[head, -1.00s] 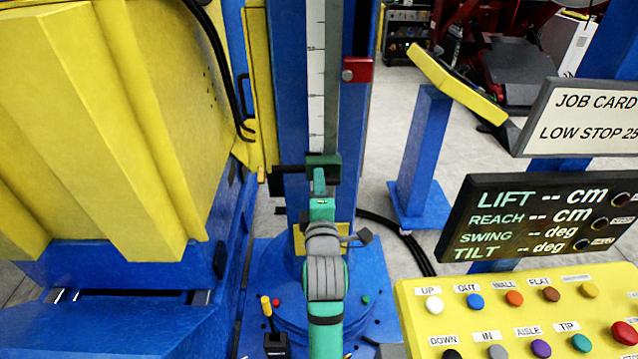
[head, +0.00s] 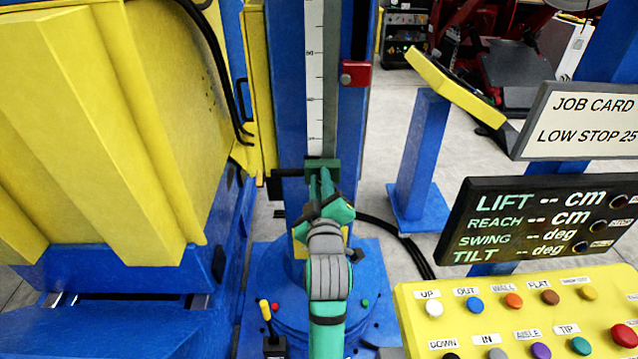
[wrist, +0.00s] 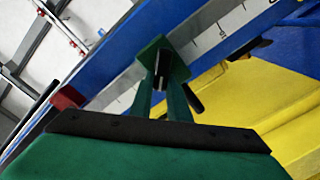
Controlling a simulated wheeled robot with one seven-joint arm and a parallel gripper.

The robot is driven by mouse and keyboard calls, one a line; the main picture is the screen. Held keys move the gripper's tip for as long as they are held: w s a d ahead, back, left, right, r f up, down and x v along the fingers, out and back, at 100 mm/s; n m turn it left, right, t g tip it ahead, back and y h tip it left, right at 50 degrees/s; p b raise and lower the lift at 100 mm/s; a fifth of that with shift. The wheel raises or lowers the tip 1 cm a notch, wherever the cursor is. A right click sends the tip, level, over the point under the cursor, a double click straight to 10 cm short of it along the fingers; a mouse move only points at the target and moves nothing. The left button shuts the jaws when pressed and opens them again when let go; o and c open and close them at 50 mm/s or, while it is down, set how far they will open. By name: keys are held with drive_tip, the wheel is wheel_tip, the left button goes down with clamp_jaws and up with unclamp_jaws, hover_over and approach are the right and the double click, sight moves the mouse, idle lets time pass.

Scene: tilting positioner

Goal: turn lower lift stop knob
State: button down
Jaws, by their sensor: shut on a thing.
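The lower lift stop is a green block (head: 322,163) on the mast beside the white scale. It also shows in the wrist view (wrist: 176,50). My gripper (head: 321,178) reaches up to the block from below, with its wrist rolled. In the wrist view, the two green fingers (wrist: 160,82) close on the small dark knob (wrist: 161,66) at the face of the block. The fingers hide most of the knob. The job card (head: 590,120) reads "LOW STOP 25".
A red stop block (head: 356,75) with a grey knob sits higher on the mast. The scale (head: 315,90) runs up the blue mast (head: 288,70). A yellow button panel (head: 500,315) and a dark display (head: 540,215) with blank values stand at right. A large yellow body (head: 100,120) fills the left.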

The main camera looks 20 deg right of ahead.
drive_tip(key=m, duration=0.2)
drive_tip(key=d+m, duration=0.1)
drive_tip(key=shift+s+r+m, duration=0.15)
drive_tip(key=shift+m, duration=0.25)
drive_tip(key=m, duration=0.3)
drive_tip(key=shift+d+m, duration=0.25)
drive_tip(key=shift+m, duration=0.05)
drive_tip(key=m, duration=0.3)
drive_tip(key=shift+s+d+m, duration=0.15)
drive_tip(key=shift+d+m, duration=0.15)
drive_tip(key=shift+d+f+m, duration=0.1)
drive_tip(key=shift+d+m, duration=0.05)
drive_tip(key=shift+m, duration=0.75)
drive_tip(key=shift+d+f+m, duration=0.1)
drive_tip(key=shift+m, duration=0.8)
drive_tip(key=c, duration=1.7)
unclamp_jaws()
drive_tip(key=shift+r, duration=0.1)
